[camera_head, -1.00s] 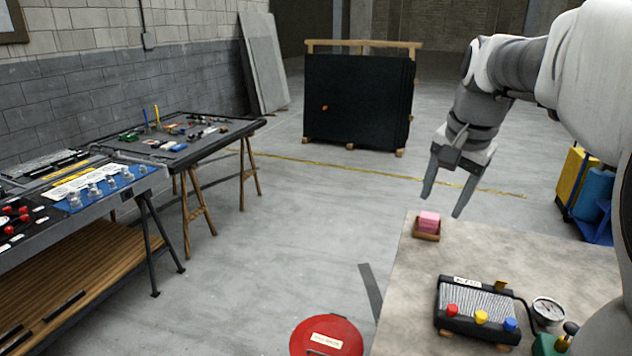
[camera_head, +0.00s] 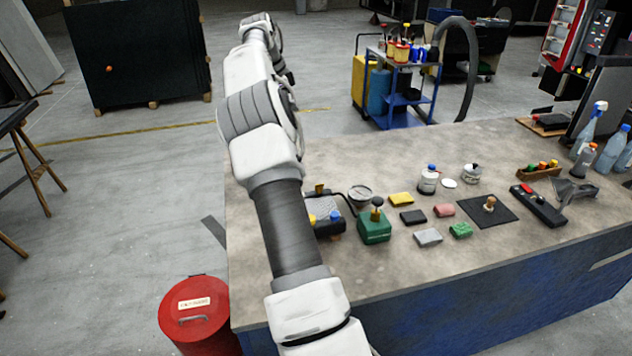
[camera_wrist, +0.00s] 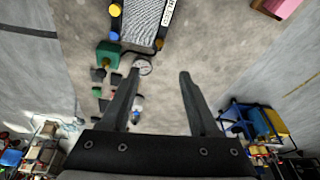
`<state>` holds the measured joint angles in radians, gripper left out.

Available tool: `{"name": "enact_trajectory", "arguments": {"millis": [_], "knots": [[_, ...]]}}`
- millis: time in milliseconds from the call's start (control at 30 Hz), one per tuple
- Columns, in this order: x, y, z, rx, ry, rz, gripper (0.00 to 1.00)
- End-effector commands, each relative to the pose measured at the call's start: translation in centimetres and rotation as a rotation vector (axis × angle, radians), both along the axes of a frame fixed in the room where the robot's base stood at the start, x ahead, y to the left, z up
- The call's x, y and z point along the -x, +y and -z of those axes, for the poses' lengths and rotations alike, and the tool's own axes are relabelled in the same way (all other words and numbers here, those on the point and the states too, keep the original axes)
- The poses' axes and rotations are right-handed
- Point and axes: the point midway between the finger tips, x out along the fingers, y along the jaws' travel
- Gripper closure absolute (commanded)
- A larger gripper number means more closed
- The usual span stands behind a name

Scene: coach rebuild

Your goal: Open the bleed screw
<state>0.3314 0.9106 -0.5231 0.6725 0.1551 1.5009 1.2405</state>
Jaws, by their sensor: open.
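A dark finned unit (camera_head: 323,208) with coloured caps stands on the workbench (camera_head: 300,170), partly hidden by my arm. In the wrist view the finned unit (camera_wrist: 146,22) is at the top, with a yellow cap (camera_wrist: 115,10) and a blue cap (camera_wrist: 113,36). A round gauge (camera_head: 361,195) and a green box with a dark knob (camera_head: 375,225) are beside it; I cannot tell which part is the bleed screw. My gripper (camera_wrist: 159,74) is open and empty above the bench; the gauge (camera_wrist: 143,67) appears near its left finger. In the head view my arm hides the fingers.
Coloured blocks (camera_head: 428,237), small jars (camera_head: 428,180) and a dark mat (camera_head: 487,210) lie to the right on the bench. A red bin (camera_head: 195,318) stands at its front left. A blue trolley (camera_head: 405,90) stands behind.

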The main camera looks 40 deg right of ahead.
Motion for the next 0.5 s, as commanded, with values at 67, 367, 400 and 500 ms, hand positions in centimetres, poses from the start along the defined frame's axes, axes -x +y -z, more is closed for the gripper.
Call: {"name": "enact_trajectory", "arguments": {"millis": [67, 367, 400, 500], "knots": [[-0.6, -1.1, 2.1, 0.022, 0.024, 0.05, 0.38], [-1.5, -2.7, 7.3, 0.083, 0.07, 0.174, 0.38], [-1.6, -2.8, 7.7, 0.087, 0.073, 0.182, 0.38], [-1.6, -2.9, 8.3, 0.092, 0.077, 0.193, 0.38]]}}
